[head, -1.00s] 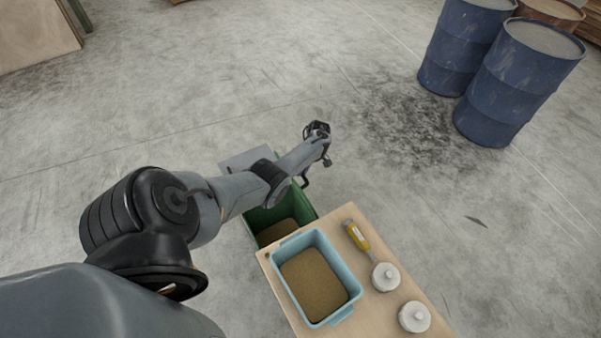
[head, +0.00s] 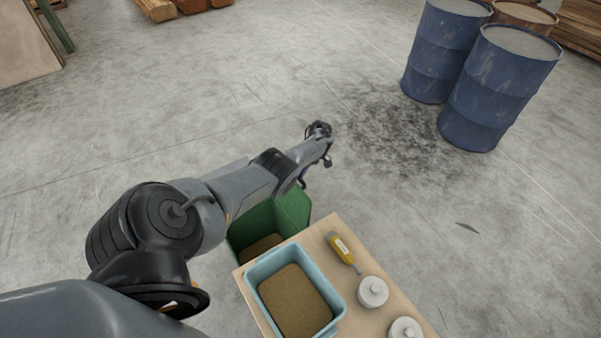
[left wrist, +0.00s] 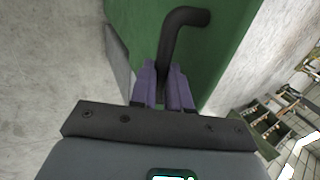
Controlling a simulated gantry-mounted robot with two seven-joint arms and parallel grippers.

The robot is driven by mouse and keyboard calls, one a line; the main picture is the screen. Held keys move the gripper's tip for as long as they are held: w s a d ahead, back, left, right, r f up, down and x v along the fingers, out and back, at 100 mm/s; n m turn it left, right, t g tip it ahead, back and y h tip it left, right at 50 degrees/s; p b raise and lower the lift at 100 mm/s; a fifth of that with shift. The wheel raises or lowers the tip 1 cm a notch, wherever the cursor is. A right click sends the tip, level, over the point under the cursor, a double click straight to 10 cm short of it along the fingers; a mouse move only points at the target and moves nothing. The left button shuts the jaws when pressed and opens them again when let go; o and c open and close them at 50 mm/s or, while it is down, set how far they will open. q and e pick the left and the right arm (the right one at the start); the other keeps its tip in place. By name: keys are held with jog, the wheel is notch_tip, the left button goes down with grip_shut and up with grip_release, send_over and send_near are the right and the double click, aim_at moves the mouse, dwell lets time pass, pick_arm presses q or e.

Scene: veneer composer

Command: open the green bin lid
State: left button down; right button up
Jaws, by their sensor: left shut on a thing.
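The green bin (head: 290,207) stands behind the table; its top is open, with brown grainy matter inside. My left arm crosses over the bin and hides part of it. In the left wrist view, my left gripper (left wrist: 165,88) is shut on a dark bent handle (left wrist: 180,22). The handle is fixed to a green panel (left wrist: 130,25), apparently the lid. My right gripper is not in view.
The wooden table (head: 362,322) holds a blue tub (head: 257,270) of brown matter, a yellow tool (head: 344,252) and two white lidded pots (head: 373,291). Blue drums (head: 498,85) stand at the upper right. The floor around the bin looks clear.

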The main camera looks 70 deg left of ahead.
pick_arm(q)
jog(key=shift+s+d+f, duration=0.25)
jog(key=shift+f, duration=0.1)
jog(key=c, duration=1.3)
grip_release()
jog(key=shift+s+d+f, duration=0.1)
jog(key=shift+o, duration=1)
jog(key=shift+s+d, duration=0.15)
jog(key=shift+w+a+r, duration=0.2)
jog(key=shift+w+a, duration=0.05)
jog(key=shift+w+r, duration=0.15)
jog(key=shift+r, duration=0.25)
jog(key=v, duration=0.9)
jog(key=shift+w+r, duration=0.2)
jog(key=shift+r, duration=0.15)
jog(key=shift+a+f, duration=0.1)
